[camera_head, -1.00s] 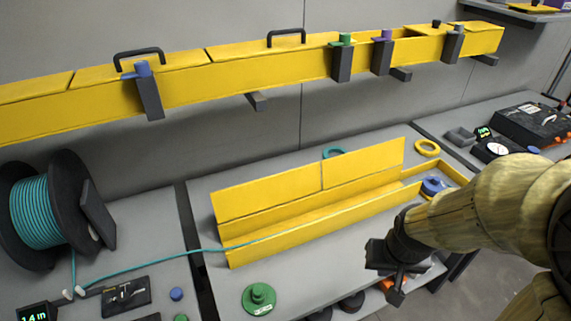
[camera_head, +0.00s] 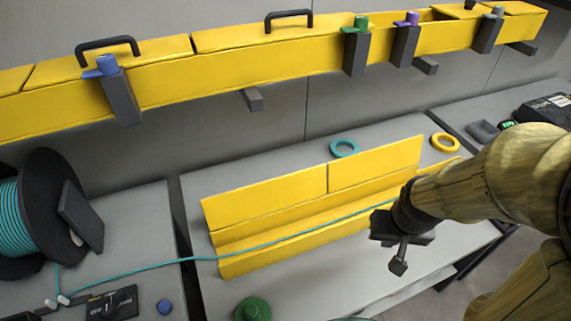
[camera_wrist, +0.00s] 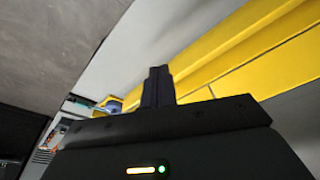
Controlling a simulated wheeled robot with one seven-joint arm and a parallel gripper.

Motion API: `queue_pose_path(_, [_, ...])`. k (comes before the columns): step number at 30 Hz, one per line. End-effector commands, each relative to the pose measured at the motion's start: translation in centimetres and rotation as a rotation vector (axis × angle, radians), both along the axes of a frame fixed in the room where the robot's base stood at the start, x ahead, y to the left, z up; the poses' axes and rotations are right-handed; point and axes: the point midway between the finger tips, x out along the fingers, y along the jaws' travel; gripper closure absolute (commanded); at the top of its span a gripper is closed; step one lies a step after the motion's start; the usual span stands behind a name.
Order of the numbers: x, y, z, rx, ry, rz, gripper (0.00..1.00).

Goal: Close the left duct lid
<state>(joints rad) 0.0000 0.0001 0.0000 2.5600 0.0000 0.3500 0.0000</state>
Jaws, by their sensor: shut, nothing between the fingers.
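The yellow duct (camera_head: 290,228) lies on the grey bench in the head view. Its two lid panels stand raised along the back edge: the left lid (camera_head: 265,196) and the right lid (camera_head: 375,160), with a thin seam between them. A teal cable (camera_head: 300,235) runs into the duct from the left. My gripper (camera_head: 398,266) is shut and empty, in front of the duct's right part and apart from the left lid. In the wrist view my gripper's fingers (camera_wrist: 158,88) are together, with yellow duct parts (camera_wrist: 245,50) beyond them.
A cable spool (camera_head: 40,210) stands at the left. A teal ring (camera_head: 344,148) and a yellow ring (camera_head: 445,142) lie behind the duct. A green spool-like piece (camera_head: 253,309) is at the front. A long yellow wall duct (camera_head: 220,73) with handles crosses above. The bench front centre (camera_head: 340,285) is clear.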

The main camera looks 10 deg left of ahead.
Motion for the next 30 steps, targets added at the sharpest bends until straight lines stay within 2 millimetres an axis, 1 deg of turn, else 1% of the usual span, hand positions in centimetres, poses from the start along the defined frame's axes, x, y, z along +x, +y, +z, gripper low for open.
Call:
queue_pose_path(4, [0.1, 0.1, 0.1, 0.0, 0.0, 0.002, 1.0])
queue_pose_path(6, [0.7, 0.3, 0.4, -0.001, 0.002, 0.012, 1.0])
queue_pose_path(8, [1.6, 0.8, 0.9, -0.003, 0.006, 0.029, 1.0])
queue_pose_path(11, [4.3, 2.1, 2.1, -0.007, 0.018, 0.077, 1.0])
queue_pose_path(14, [7.9, 4.6, 3.4, -0.013, 0.036, 0.151, 1.0])
queue_pose_path(15, [9.5, 5.9, 3.9, -0.015, 0.044, 0.184, 1.0])
queue_pose_path(17, [11.7, 8.0, 4.5, -0.019, 0.056, 0.234, 1.0])
queue_pose_path(18, [13.1, 9.5, 4.7, -0.021, 0.065, 0.267, 1.0])
queue_pose_path(20, [15.0, 11.9, 5.1, -0.024, 0.077, 0.317, 1.0])
queue_pose_path(21, [16.2, 13.4, 5.2, -0.027, 0.085, 0.347, 1.0])
queue_pose_path(23, [17.8, 16.0, 5.3, -0.028, 0.097, 0.393, 1.0])
queue_pose_path(24, [18.7, 17.7, 5.4, -0.03, 0.105, 0.422, 1.0])
queue_pose_path(27, [20.5, 21.6, 5.1, -0.035, 0.121, 0.486, 1.0])
queue_pose_path(30, [21.4, 24.3, 4.8, -0.036, 0.132, 0.528, 1.0])
